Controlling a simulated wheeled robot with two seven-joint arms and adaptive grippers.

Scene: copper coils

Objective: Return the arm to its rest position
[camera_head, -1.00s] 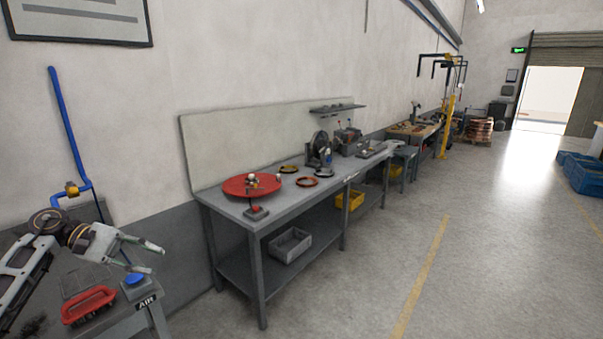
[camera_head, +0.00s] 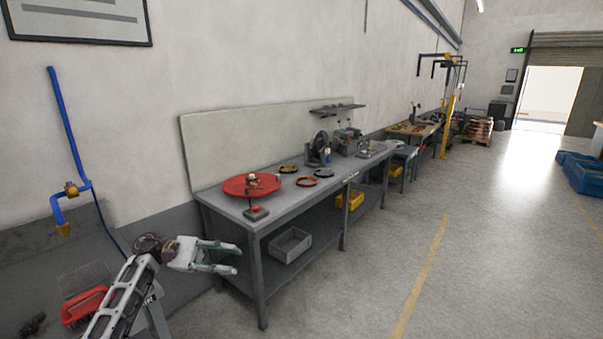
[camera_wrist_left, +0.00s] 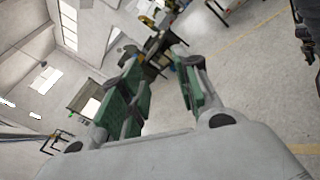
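My left gripper (camera_head: 238,258) is in front of the near end of the grey workbench in the head view, left of its front leg. Its two fingers are spread with nothing between them. In the left wrist view the same gripper (camera_wrist_left: 160,92) shows two green-padded fingers apart, with floor and distant room behind them. My left arm comes up from the bottom left and covers part of the small table there. My right gripper does not show in the head view.
Open floor (camera_head: 375,285) lies to the right.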

